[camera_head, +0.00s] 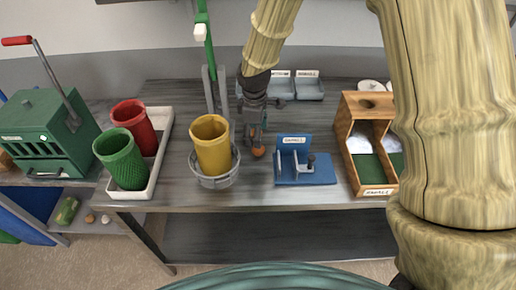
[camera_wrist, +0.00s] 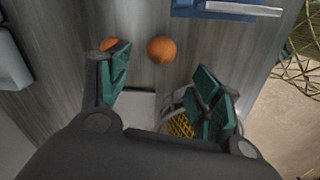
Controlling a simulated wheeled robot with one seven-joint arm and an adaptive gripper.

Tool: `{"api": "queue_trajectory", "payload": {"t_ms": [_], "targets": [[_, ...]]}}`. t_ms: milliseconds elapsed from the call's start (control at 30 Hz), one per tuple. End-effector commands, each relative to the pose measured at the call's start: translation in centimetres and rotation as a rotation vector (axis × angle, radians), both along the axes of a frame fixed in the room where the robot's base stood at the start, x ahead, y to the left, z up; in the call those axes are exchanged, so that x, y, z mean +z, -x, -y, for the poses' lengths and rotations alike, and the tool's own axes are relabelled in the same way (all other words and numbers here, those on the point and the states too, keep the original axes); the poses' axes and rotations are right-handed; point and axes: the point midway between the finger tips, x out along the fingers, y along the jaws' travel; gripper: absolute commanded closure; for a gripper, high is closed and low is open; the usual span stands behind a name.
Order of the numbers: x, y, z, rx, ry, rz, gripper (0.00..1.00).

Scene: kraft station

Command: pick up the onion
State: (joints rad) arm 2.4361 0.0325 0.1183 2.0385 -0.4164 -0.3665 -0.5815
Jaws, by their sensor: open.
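A round orange-brown ball, which looks like the onion (camera_wrist: 161,49), rests on the grey table; it also shows in the head view (camera_head: 258,152) just below my gripper (camera_head: 256,132). In the wrist view my gripper (camera_wrist: 162,76) is open and empty, with green-padded fingers spread apart. The ball lies beyond the fingertips, between their lines, and is untouched. A second orange round thing (camera_wrist: 108,44) is partly hidden behind the left finger. I cannot tell for certain which one is the onion.
A yellow cup (camera_head: 211,145) in a grey round holder (camera_head: 216,182) stands close left of my gripper. A blue stand (camera_head: 305,170) is to the right, then a wooden box (camera_head: 347,140). Red (camera_head: 133,126) and green (camera_head: 121,160) cups stand in a white tray (camera_head: 165,125).

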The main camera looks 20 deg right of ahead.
Motion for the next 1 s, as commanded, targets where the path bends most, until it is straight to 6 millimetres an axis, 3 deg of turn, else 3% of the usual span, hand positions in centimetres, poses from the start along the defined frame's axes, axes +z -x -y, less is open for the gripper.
{"api": "queue_trajectory", "payload": {"t_ms": [200,567,1000], "targets": [[-2.1,-0.1,0.2,-0.001,0.002,-0.001,0.36],[-3.5,-0.1,0.4,-0.001,0.001,-0.002,0.36],[-7.3,-0.2,0.8,-0.001,0.001,0.0,0.36]]}}
